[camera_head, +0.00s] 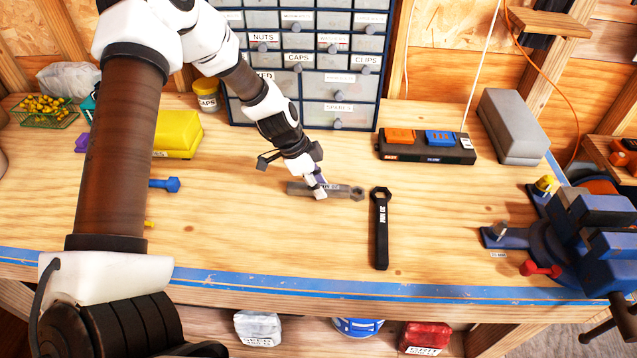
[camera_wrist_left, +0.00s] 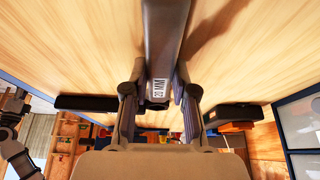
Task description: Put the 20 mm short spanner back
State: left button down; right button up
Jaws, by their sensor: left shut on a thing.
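The spanner is level, on or just above the bench; I cannot tell which. A longer black spanner (camera_head: 381,231) lies just right of it, its label hard to read. My right gripper is not in view.
Behind stands a labelled drawer cabinet (camera_head: 325,85). A black charger (camera_head: 426,150) and a grey box (camera_head: 513,126) are at the back right, a blue vise (camera_head: 585,233) at the right. A yellow case (camera_head: 178,133) and a blue bolt (camera_head: 166,185) are at the left. The wooden bench (camera_head: 270,235) is clear in front.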

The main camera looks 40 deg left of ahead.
pick_arm(q)
jog(key=shift+d+f, duration=0.1)
jog(key=c, duration=0.9)
grip_release()
jog(key=shift+d, duration=0.15)
jog(key=shift+r, duration=0.45)
jog(key=p+v, duration=0.2)
jog(key=v, duration=0.9)
jog(key=shift+s+a+r, duration=0.2)
jog(key=shift+a+r, duration=0.05)
